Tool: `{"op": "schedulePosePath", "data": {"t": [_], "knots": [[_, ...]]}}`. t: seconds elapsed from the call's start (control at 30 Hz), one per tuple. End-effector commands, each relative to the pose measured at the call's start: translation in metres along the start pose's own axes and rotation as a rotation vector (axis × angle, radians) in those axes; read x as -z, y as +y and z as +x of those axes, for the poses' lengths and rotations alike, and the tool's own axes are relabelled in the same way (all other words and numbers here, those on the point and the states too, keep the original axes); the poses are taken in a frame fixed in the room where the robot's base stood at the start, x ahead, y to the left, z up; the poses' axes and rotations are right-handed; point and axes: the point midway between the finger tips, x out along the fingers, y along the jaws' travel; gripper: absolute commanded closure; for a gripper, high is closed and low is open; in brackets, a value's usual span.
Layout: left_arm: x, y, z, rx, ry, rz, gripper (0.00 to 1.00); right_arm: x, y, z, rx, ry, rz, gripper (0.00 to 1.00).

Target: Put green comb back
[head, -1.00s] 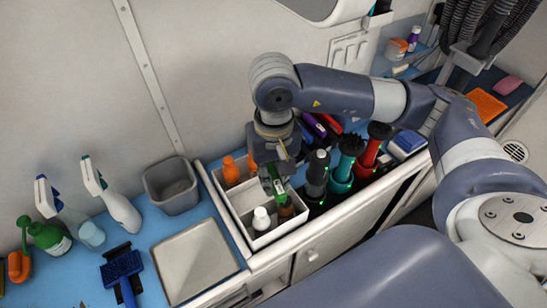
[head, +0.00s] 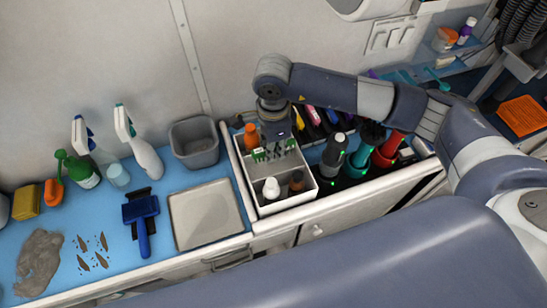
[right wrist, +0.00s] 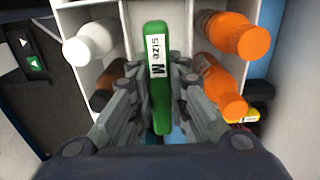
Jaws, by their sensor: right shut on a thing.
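The green comb (right wrist: 158,75), labelled "size M", is between the fingers of my right gripper (right wrist: 157,105). In the right wrist view it lies along the middle compartment of the white caddy (right wrist: 175,12); I cannot tell how far it reaches into it. In the head view my right gripper (head: 274,150) is over the back part of the caddy (head: 288,205), with a little green of the comb (head: 260,155) showing. The gripper is shut on the comb. The comb's lower end is hidden. My left gripper is not in view.
Clippers (head: 334,156) stand close on the right. A grey bin (head: 195,143) and a flat tray (head: 205,216) are on the left.

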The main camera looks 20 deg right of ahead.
Motion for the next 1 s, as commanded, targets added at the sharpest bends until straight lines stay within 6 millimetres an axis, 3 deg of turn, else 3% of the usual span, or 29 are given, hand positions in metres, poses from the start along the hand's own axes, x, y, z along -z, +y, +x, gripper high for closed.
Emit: {"op": "schedulePosePath", "data": {"t": [0.17, 0.5, 0.87, 0.9, 1.0], "knots": [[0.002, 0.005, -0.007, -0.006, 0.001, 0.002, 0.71, 0.0, 0.0, 0.017, 0.001, -0.001, -0.001, 1.0], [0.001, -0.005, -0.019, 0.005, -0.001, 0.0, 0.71, 0.0, 0.0, 0.055, 0.0, -0.001, -0.003, 1.0], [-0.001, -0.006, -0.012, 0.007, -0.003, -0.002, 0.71, 0.0, 0.0, 0.06, 0.002, 0.0, -0.003, 1.0], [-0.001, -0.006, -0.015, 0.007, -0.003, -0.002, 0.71, 0.0, 0.0, 0.059, 0.002, 0.0, -0.003, 0.76], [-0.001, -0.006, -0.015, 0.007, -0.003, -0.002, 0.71, 0.0, 0.0, 0.058, 0.002, 0.0, -0.003, 0.76]]}}
